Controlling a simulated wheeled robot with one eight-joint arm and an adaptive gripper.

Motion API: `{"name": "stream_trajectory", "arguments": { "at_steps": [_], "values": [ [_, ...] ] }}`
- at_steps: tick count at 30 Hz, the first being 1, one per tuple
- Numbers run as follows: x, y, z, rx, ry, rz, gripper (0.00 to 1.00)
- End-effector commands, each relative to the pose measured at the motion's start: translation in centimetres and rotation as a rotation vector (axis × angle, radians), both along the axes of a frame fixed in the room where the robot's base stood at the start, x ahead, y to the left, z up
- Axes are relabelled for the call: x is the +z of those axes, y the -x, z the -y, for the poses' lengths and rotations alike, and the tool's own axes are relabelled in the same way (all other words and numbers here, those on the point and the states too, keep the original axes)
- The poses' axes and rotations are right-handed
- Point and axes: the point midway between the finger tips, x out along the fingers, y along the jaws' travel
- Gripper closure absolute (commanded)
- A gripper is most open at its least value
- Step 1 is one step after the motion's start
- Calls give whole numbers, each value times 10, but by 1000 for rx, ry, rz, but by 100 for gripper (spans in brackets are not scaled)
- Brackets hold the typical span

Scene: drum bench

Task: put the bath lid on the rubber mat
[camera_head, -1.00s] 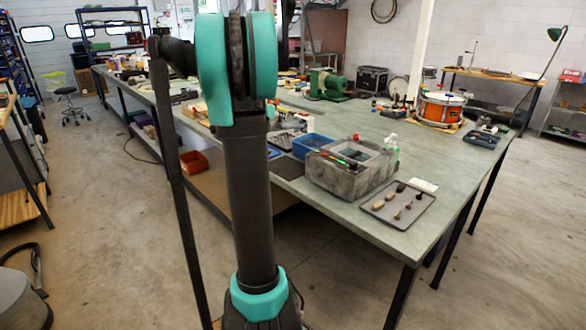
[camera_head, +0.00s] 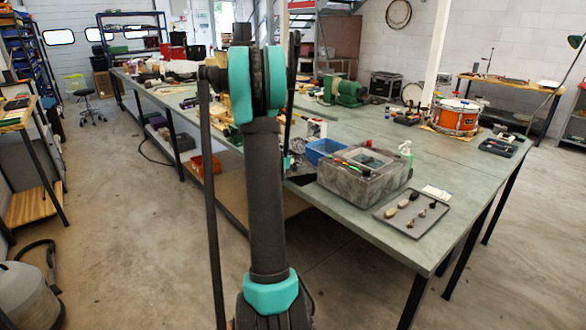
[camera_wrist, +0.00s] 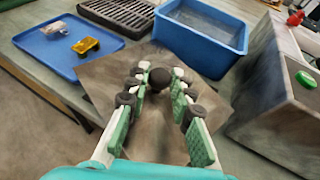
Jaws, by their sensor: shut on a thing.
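The bath lid (camera_wrist: 112,78) is a flat, square, grey-brown plate with a dark round knob in the wrist view. My gripper (camera_wrist: 160,75) is shut on the knob from above, one finger on each side. The lid looks roughly level over the bench, but I cannot tell whether it touches anything below. In the head view my arm hides most of the gripper and lid.
A blue tray (camera_wrist: 35,45) with a yellow toy truck lies left. A black ribbed rack (camera_wrist: 118,14) is behind. A blue tub (camera_wrist: 202,40) stands close behind the lid. The grey stone bath (camera_head: 345,190) stands close on the right. A grey tray (camera_head: 400,228) lies beyond it.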

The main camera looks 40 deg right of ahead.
Motion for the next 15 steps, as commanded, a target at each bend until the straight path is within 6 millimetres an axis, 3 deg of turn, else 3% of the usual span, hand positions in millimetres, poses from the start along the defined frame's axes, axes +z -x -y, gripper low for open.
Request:
{"name": "stream_trajectory", "arguments": {
  "at_steps": [8, 15],
  "values": [
    [-32, -1, 0, 0, 0, 0, 100],
    [-34, 0, 0, 0, 0, 0, 100]
  ]
}}
